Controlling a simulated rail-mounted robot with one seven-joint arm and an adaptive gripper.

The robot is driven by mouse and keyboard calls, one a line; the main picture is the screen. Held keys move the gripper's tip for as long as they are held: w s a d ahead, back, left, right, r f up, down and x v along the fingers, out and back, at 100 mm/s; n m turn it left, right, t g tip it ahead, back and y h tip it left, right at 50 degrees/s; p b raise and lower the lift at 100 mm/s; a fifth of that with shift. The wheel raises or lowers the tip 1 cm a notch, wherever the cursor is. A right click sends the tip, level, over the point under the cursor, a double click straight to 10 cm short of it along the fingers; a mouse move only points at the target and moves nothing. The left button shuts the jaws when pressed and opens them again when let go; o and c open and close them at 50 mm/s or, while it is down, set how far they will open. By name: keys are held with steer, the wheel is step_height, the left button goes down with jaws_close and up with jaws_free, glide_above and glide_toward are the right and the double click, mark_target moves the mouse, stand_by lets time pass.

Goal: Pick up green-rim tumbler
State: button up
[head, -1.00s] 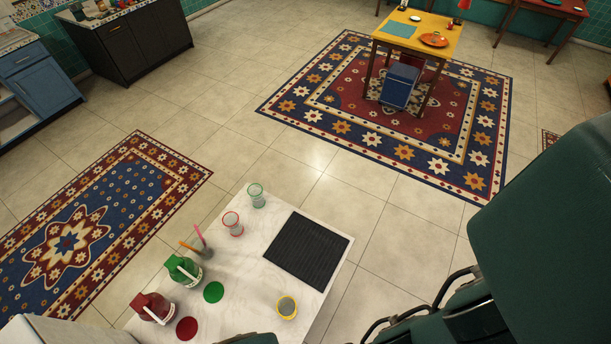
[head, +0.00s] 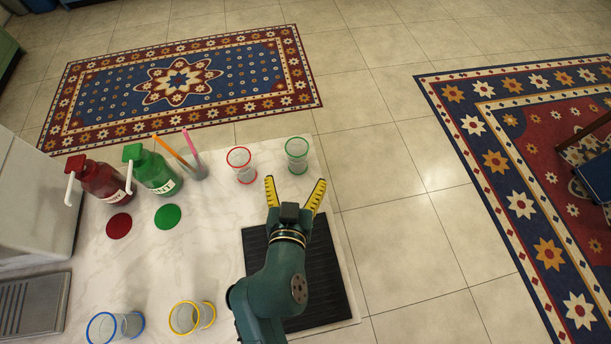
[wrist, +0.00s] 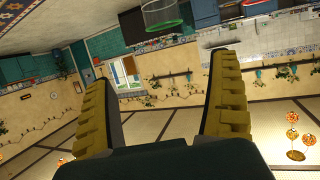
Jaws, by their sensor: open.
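The green-rim tumbler (head: 297,155) is a clear glass standing upright at the far right corner of the white counter. In the wrist view it shows at the top (wrist: 162,14), beyond the fingertips and partly cut off by the frame edge. My gripper (head: 295,186) is open, with its two yellow fingers spread and nothing between them. In the head view the fingertips appear just below the tumbler, apart from it as far as I can see. The wrist view also shows both open fingers (wrist: 160,95).
A red-rim tumbler (head: 241,165) stands close left of the green one. Red (head: 104,180) and green (head: 152,168) bottles and a glass with straws (head: 192,165) stand further left. Yellow-rim (head: 192,316) and blue-rim (head: 115,327) tumblers are at the front. A black mat (head: 318,270) lies under my arm.

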steer(key=b, duration=0.1)
glide_toward(299, 152)
steer(key=b+x, duration=0.2)
steer(key=shift+w+d, duration=0.3)
steer(key=x, duration=0.1)
steer(key=b+x, duration=0.1)
steer(key=x, duration=0.3)
steer(key=shift+w+a+f+b, duration=0.1)
steer(key=shift+a+f+b, duration=0.05)
steer(key=shift+a+b, duration=0.15)
steer(key=c, duration=1.3)
step_height(299, 152, up, 10)
steer(key=p, duration=0.3)
